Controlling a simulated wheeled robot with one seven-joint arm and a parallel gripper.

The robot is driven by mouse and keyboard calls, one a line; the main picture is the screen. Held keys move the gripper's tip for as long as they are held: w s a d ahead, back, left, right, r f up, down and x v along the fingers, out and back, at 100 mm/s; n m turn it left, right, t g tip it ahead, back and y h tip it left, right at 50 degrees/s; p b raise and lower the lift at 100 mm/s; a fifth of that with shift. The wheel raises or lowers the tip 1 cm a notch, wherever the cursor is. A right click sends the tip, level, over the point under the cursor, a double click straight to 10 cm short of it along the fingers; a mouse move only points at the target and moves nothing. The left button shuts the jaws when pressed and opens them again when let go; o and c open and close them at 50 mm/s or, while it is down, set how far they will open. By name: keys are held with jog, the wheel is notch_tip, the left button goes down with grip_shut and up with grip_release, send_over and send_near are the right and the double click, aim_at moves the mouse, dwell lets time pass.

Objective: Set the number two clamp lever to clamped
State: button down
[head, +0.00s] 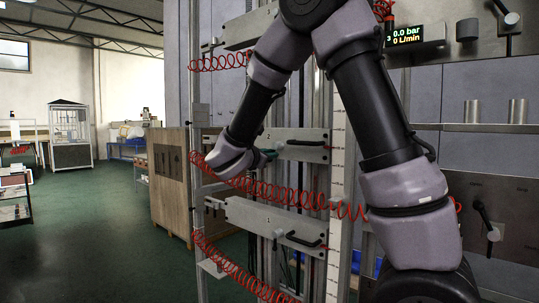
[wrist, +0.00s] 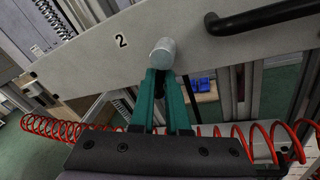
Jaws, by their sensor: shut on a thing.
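The number two plate (head: 300,152) is a pale panel on the rack, with a black handle at its right. In the wrist view the plate (wrist: 95,65) carries a printed 2 and a round silver pivot (wrist: 161,53). My gripper (head: 270,154) is at the left part of this plate. In the wrist view the teal fingers of my gripper (wrist: 163,78) are close together just below the pivot. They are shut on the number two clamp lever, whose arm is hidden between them. The lever's exact angle cannot be seen.
Red coiled hoses (head: 290,196) hang across the rack, one just below the number two plate. The number one plate (head: 240,213) is below, with its own lever and black handle. A display (head: 404,35) reads 0.0 bar. Open floor (head: 100,225) lies left.

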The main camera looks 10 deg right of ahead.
jog(key=n, duration=0.1)
jog(key=n+g, duration=0.1)
jog(key=n, duration=0.1)
jog(key=s+n, duration=0.1)
jog(key=shift+d+f+n+g, duration=0.1)
jog(key=shift+d+n+g, duration=0.2)
jog(key=shift+d+n, duration=0.1)
dwell(0.5)
jog(key=c, duration=0.9)
grip_release()
jog(key=v, duration=1.1)
jog(key=shift+d, duration=0.1)
